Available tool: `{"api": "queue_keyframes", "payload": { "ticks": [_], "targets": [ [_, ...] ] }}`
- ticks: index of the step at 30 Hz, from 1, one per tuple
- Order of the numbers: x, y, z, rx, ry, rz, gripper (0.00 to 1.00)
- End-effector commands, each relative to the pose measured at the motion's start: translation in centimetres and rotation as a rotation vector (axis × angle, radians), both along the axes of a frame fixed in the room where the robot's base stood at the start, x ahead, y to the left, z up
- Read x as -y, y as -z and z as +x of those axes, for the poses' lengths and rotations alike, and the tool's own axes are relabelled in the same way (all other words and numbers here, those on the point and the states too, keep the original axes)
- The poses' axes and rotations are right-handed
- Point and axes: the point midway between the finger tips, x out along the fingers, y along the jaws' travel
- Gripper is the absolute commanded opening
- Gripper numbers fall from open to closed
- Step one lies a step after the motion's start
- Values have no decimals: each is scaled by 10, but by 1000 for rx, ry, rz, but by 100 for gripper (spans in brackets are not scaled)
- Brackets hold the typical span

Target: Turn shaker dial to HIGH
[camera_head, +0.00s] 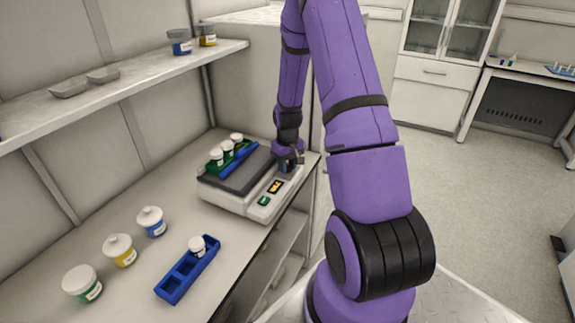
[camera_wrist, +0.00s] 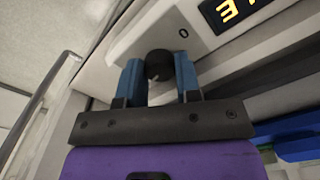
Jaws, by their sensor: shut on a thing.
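The shaker (camera_head: 232,187) is a pale box with a dark grey platform on the bench. Its front panel has a lit amber display (camera_head: 275,187) and a green button (camera_head: 264,201). The dial (camera_wrist: 159,65) is a black round knob in the wrist view, with a "0" mark on the panel beside it. My gripper (camera_wrist: 160,78) has its two blue fingers closed on either side of the dial. In the head view my gripper (camera_head: 288,163) is at the far right end of the shaker's panel and hides the dial. The display (camera_wrist: 232,12) is partly cut off in the wrist view.
A blue rack (camera_head: 188,270) holding one jar stands on the bench in front. Several capped jars stand at left. A shelf (camera_head: 110,88) overhangs the bench.

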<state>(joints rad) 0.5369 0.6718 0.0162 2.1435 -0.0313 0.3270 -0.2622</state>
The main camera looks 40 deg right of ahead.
Motion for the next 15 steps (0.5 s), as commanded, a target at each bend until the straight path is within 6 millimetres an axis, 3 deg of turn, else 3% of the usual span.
{"api": "queue_keyframes", "payload": {
  "ticks": [15],
  "targets": [
    [1, -1, 1, 3, 117, -2, 8]
  ]
}}
